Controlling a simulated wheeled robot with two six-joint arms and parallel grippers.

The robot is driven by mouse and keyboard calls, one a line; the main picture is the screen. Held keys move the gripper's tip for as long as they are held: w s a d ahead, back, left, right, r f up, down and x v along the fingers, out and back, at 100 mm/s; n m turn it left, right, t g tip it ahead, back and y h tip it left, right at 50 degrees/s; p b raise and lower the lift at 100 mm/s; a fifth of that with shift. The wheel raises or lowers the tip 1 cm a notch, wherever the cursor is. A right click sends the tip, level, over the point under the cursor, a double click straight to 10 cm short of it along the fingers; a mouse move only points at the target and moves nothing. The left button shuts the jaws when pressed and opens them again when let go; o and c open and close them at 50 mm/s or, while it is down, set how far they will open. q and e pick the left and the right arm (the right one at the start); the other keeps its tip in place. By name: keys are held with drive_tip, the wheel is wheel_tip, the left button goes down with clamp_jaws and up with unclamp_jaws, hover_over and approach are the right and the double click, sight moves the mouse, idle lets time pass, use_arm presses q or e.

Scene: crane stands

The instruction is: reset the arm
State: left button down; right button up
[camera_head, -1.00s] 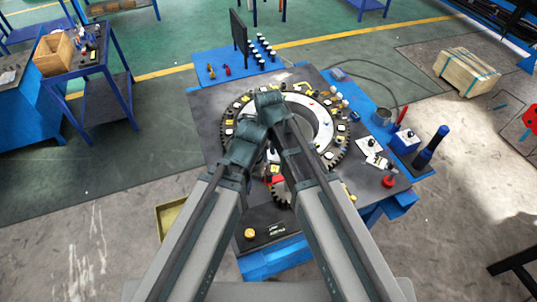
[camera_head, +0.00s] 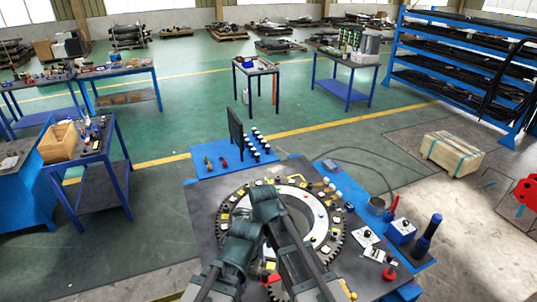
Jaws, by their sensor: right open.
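My two arms come up from the bottom edge over a dark work table (camera_head: 205,215) with a round toothed ring (camera_head: 337,222) on it. My right gripper (camera_head: 267,262) is open, low between the arm links and mostly hidden by them, over the near part of the ring. I see nothing held in it. My left arm's dark joint is at the lower middle, and its gripper is hidden behind the links.
A blue board with a dark upright panel (camera_head: 235,133) and several small knobs stands at the table's back. A blue-black post (camera_head: 428,236) and a blue box (camera_head: 402,231) are on the right. A wooden crate (camera_head: 453,153) lies on the floor.

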drive_tip(key=s+d+n, duration=0.3)
drive_tip(key=d+n, duration=0.5)
drive_tip(key=n, duration=0.3)
drive_tip(key=s+d+n, duration=0.3)
drive_tip(key=d+n, duration=0.6)
drive_tip(key=n, duration=0.3)
drive_tip(key=s+a+f+n+b, duration=0.1)
drive_tip(key=s+a+f+b, duration=0.1)
drive_tip(key=f+b, duration=0.5)
drive_tip(key=s+a+f+n+b, duration=0.1)
drive_tip(key=s+a+f+b, duration=0.1)
drive_tip(key=a+f+b, duration=0.3)
drive_tip(key=s+a+f+n+h+b, duration=0.1)
drive_tip(key=a+f+b, duration=0.3)
drive_tip(key=f+b, duration=0.6)
drive_tip(key=shift+s+a+n, duration=0.2)
drive_tip(key=shift+s+n, duration=0.3)
drive_tip(key=shift+s, duration=0.05)
drive_tip(key=shift+r, duration=0.1)
